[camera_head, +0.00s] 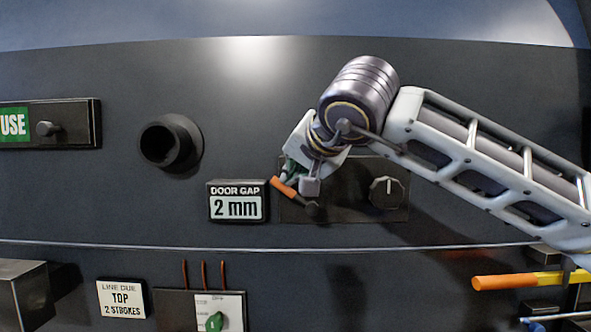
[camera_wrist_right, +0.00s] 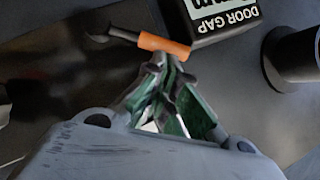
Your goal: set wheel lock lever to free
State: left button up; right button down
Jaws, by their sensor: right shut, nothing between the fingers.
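A small lever with an orange handle (camera_head: 284,187) and a dark pivot end is mounted on a black panel, its handle slanting up and left from the pivot. It also shows in the right wrist view (camera_wrist_right: 163,45). No label naming it is readable. My right gripper (camera_head: 289,174) is shut and empty, with its green-sided fingertips at the orange handle. In the right wrist view the closed tips (camera_wrist_right: 168,62) are right beside the handle; whether they touch it I cannot tell. My left gripper is out of view.
A "DOOR GAP 2 mm" display (camera_head: 237,202) sits just left of the lever, and a round knob (camera_head: 386,192) to its right. A black round socket (camera_head: 169,144) protrudes further left. A larger orange-and-yellow handle (camera_head: 507,282) is at lower right, below my arm.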

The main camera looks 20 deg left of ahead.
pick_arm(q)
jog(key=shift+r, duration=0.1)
pick_arm(e)
jog(key=shift+s+a+f+n, duration=0.1)
jog(key=shift+a+f+n, duration=0.2)
jog(key=shift+a+f, duration=0.15)
jog(key=shift+r, duration=0.1)
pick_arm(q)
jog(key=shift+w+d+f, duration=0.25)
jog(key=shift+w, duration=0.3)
pick_arm(e)
jog(key=w+r+v, duration=0.1)
jog(key=r+v, duration=0.1)
jog(key=v, duration=1.1)
jog(key=shift+w+d, duration=0.3)
jog(key=shift+w, duration=0.15)
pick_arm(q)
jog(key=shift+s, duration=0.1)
pick_arm(e)
jog(key=shift+s, duration=0.1)
